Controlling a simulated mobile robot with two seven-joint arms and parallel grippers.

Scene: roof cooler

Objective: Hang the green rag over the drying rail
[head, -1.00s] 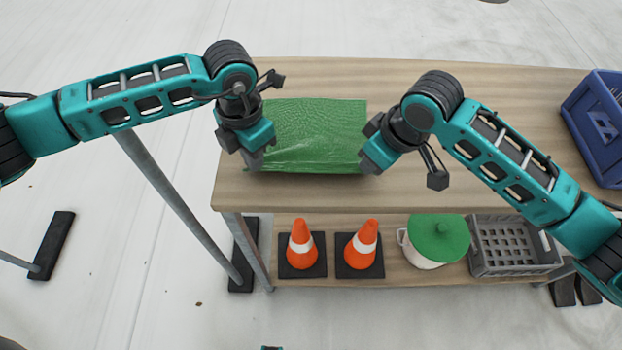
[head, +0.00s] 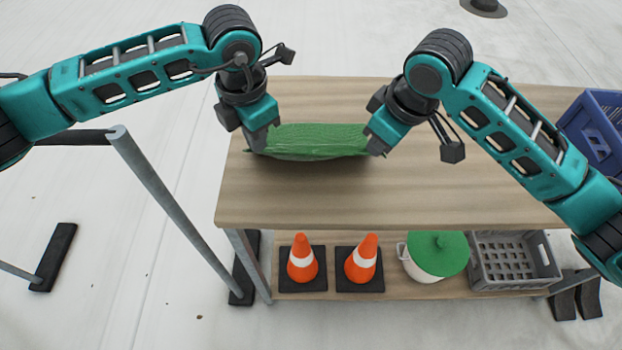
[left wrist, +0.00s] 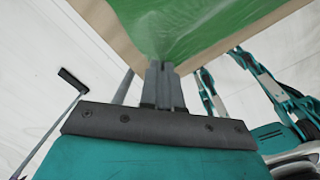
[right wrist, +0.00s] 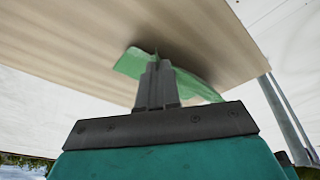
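The green rag (head: 318,142) is stretched between my two grippers over the wooden table top, its near edge lifted and the cloth bunched in the head view. My left gripper (head: 258,148) is shut on the rag's left near corner; the pinched cloth also shows in the left wrist view (left wrist: 175,32). My right gripper (head: 377,150) is shut on the right near corner, and the rag also shows in the right wrist view (right wrist: 190,80). The drying rail (head: 118,133) is a grey metal bar at the left, beside the table, partly hidden by my left arm.
The wooden table (head: 300,200) has a blue crate (head: 598,130) at its right end. The lower shelf holds orange cones (head: 302,262), a pot with a green lid (head: 438,255) and a grey crate (head: 512,260). The table's front part is clear.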

